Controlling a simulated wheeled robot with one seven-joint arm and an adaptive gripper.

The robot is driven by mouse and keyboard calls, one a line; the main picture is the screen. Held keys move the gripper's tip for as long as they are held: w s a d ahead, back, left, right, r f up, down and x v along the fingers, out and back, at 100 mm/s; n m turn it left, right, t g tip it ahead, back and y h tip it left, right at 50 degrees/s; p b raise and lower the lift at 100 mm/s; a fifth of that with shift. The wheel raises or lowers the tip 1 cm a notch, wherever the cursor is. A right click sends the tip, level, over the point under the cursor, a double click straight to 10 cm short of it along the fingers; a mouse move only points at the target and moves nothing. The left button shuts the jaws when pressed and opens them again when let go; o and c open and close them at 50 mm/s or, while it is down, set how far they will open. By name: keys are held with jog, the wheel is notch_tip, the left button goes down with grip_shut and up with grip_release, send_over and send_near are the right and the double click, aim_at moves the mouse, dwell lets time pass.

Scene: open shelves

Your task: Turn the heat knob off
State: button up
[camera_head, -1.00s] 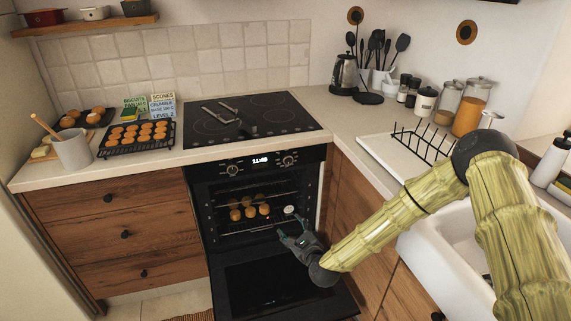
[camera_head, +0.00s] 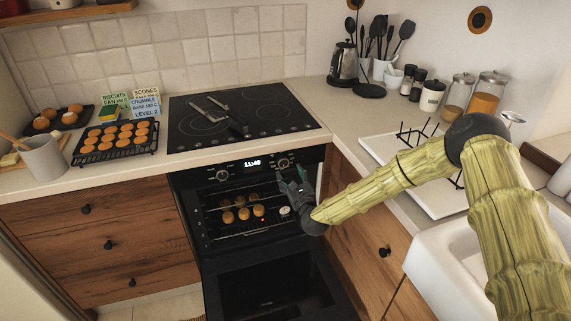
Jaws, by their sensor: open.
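The oven (camera_head: 270,283) is built in under the counter, with its door hanging open. Its control panel has a left knob (camera_head: 222,176), a lit display and a right knob (camera_head: 283,164). I cannot tell from their marks which one is the heat knob. My gripper (camera_head: 293,177) is open and empty, just below and to the right of the right knob, in front of the oven's right side. I cannot tell whether it touches the panel. Several round baked pieces (camera_head: 243,213) sit on a rack inside the oven, with a small white round item (camera_head: 284,210) beside them.
The lowered oven door juts out below my gripper. A black cooktop (camera_head: 240,115) with tongs (camera_head: 208,108) lies above the oven. A rack of biscuits (camera_head: 115,138) stands on the left counter. The sink (camera_head: 440,262) and a drying rack (camera_head: 413,140) are at right.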

aim_at(284, 164)
jog(key=shift+p+x, duration=0.65)
jog(key=shift+x, duration=2.85)
jog(key=shift+f, duration=0.15)
jog(key=shift+c, duration=0.2)
jog(key=c, duration=1)
